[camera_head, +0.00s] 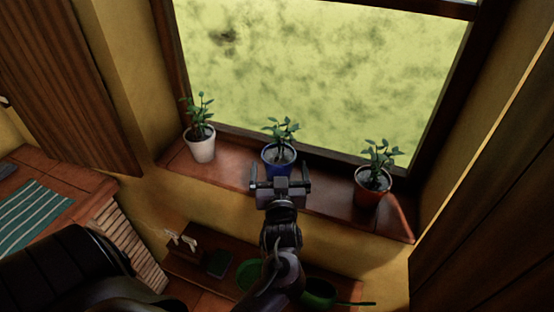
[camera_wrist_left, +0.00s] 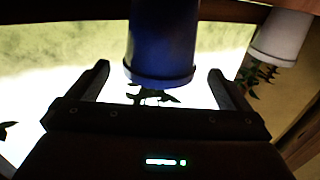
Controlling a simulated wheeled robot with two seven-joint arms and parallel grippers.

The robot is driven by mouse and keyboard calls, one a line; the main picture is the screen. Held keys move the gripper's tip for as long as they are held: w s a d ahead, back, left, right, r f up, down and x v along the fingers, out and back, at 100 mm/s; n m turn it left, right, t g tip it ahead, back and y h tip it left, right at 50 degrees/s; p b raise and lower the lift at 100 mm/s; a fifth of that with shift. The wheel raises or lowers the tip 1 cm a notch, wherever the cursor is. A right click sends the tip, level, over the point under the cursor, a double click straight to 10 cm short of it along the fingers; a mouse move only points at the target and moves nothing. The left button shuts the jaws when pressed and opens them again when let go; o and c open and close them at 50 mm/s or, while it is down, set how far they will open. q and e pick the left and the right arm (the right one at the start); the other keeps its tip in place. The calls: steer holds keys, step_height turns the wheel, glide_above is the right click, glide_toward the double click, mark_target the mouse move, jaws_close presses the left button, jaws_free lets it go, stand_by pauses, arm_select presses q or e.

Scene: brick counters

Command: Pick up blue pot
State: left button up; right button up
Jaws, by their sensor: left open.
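The blue pot (camera_head: 270,157) with a leafy plant stands on the windowsill, between a white pot (camera_head: 201,150) and a reddish-brown pot (camera_head: 368,196). My left gripper (camera_head: 281,172) is open in front of the blue pot, with its fingers spread to either side of the pot's lower part. In the left wrist view the scene appears upside down. There the blue pot (camera_wrist_left: 162,45) is centred ahead of the open fingers, its rim near the fingertips. I cannot tell whether the fingers reach around it. The pot's base is partly hidden by the gripper. My right gripper is not in view.
The wooden windowsill (camera_head: 232,170) runs below the window (camera_head: 320,70). A brick counter with a striped cloth (camera_head: 35,215) is at left. A lower shelf holds a green pan (camera_head: 320,292). The white pot also shows in the left wrist view (camera_wrist_left: 280,35).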

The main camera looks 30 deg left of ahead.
mark_target(279, 159)
arm_select(q)
steer(key=p+x, duration=0.2)
steer(key=x, duration=0.2)
steer(key=shift+w+r, duration=0.2)
steer(key=shift+w+a+f, duration=0.15)
steer(key=shift+w+a, duration=0.15)
steer(key=shift+s, duration=0.1)
steer(key=c, duration=1.3)
steer(key=shift+c, duration=0.2)
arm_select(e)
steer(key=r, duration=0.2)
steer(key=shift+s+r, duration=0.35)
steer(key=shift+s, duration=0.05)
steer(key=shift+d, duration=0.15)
